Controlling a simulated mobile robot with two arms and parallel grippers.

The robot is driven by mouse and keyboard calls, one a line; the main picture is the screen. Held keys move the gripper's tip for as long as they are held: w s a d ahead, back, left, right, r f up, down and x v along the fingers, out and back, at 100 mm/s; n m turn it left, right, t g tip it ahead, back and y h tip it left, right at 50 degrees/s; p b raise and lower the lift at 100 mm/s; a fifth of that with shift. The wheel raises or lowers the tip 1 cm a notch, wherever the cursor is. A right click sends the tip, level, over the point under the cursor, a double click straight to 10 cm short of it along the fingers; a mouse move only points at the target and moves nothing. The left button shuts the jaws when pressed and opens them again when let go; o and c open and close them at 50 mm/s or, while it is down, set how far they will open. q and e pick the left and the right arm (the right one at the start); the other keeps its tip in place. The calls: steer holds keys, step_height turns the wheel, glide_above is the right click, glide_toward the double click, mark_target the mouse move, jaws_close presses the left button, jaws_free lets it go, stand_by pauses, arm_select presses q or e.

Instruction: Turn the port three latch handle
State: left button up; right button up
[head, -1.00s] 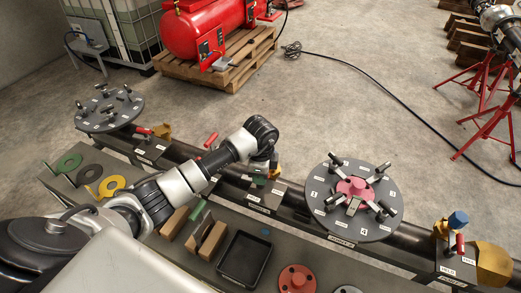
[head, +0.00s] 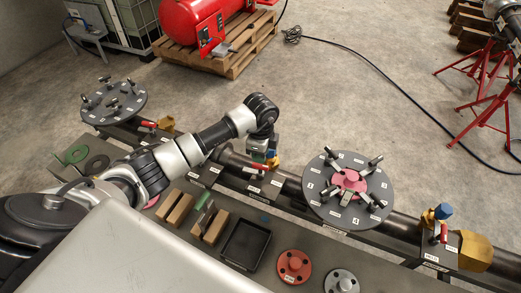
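My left gripper (head: 260,158) points down over the middle station on the pipe, beside a blue and yellow fitting (head: 273,161). Its fingertips are small and dark, so I cannot tell whether they are open or shut, or touching anything. Red handles stand at the left station (head: 150,124) and the right station (head: 444,233). The gripper and arm hide much of the middle station. The station labels are too small to read, so I cannot tell which handle is port three. My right gripper is out of view.
A grey disc with several latches and a pink hub (head: 348,180) stands right of the gripper; another grey disc (head: 114,100) is at the left. A black tray (head: 246,244), wooden blocks (head: 176,210) and a red flange (head: 294,267) lie on the bench.

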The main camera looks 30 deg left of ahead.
arm_select(q)
steer(key=shift+o, duration=0.3)
steer(key=shift+o, duration=1.5)
steer(key=shift+a+m+b, duration=0.1)
steer(key=shift+m+b, duration=0.3)
steer(key=shift+m, duration=0.1)
steer(key=w+a+r+m+g+h+b, duration=0.1)
steer(key=a+r+m+h+b, duration=0.15)
steer(key=m+b, duration=0.95)
steer(key=a+r+m+h+b, duration=0.2)
steer(key=a+m+b, duration=0.1)
steer(key=m, duration=1.9)
steer(key=shift+m, duration=0.3)
steer(key=x, duration=0.3)
steer(key=p+x, duration=0.1)
steer(key=x, duration=0.3)
steer(key=p+x, duration=0.1)
steer(key=x, duration=0.2)
steer(key=shift+d+f, duration=0.15)
steer(key=shift+d, duration=0.25)
